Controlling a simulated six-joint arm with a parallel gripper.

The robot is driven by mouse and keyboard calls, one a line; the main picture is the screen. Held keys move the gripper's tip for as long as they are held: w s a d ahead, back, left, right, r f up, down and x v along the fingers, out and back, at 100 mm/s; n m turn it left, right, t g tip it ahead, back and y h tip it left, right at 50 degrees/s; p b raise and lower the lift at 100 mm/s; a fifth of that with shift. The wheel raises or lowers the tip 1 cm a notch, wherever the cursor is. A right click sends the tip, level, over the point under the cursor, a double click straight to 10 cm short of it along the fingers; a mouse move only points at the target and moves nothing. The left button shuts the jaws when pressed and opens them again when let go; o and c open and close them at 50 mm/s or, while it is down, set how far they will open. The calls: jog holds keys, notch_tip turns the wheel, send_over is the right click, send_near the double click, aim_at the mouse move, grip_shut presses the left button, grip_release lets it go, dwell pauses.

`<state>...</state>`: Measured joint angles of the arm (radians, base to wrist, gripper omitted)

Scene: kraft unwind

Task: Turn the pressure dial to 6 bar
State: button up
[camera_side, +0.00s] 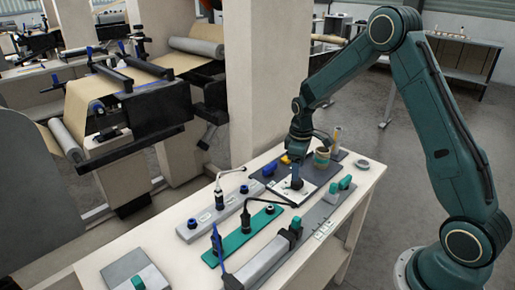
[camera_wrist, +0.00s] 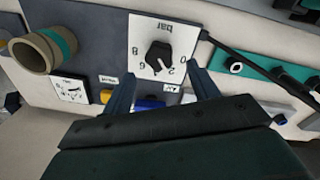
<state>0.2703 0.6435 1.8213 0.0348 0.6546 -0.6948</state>
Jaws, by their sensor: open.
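The lettering is upside down there. I cannot clearly tell which number the knob points to. My gripper (camera_wrist: 162,72) is open, its two dark fingers apart on either side of the knob's near side, with nothing between them pressed shut.
A blue part (camera_wrist: 150,103) is close below the dial.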

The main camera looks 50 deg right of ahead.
aim_at(297, 184)
jog(key=shift+d+f, duration=0.1)
jog(key=shift+f, duration=2.6)
jog(key=shift+c, duration=0.2)
jog(key=c, duration=0.9)
